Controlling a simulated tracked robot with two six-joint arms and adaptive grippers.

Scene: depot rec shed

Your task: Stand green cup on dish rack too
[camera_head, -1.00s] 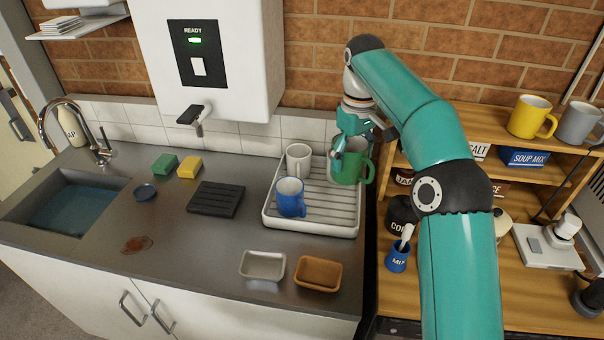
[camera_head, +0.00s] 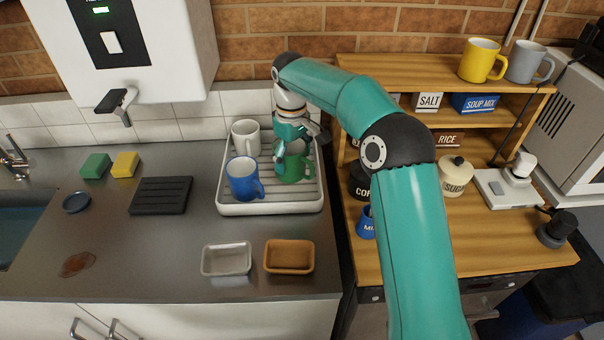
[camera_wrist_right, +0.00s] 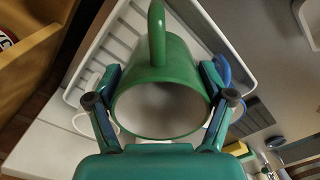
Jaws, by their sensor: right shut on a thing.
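The green cup (camera_head: 295,169) is upright at the right part of the white dish rack (camera_head: 270,209), its handle to the right. My right gripper (camera_head: 281,158) is shut on the cup's body. I cannot tell whether the cup's base touches the slats. In the right wrist view my gripper's fingers (camera_wrist_right: 162,104) lie on both sides of the green cup (camera_wrist_right: 184,58), its open mouth towards the camera. A blue cup (camera_head: 242,180) and a white cup (camera_head: 245,139) stand on the rack left of it. My left gripper is out of view.
A metal dish (camera_head: 226,259) and a brown dish (camera_head: 289,257) lie in front of the rack. A black ribbed mat (camera_head: 160,196) lies to its left. A shelf with yellow (camera_head: 482,59) and grey (camera_head: 527,62) mugs stands at right. The rack's front right is clear.

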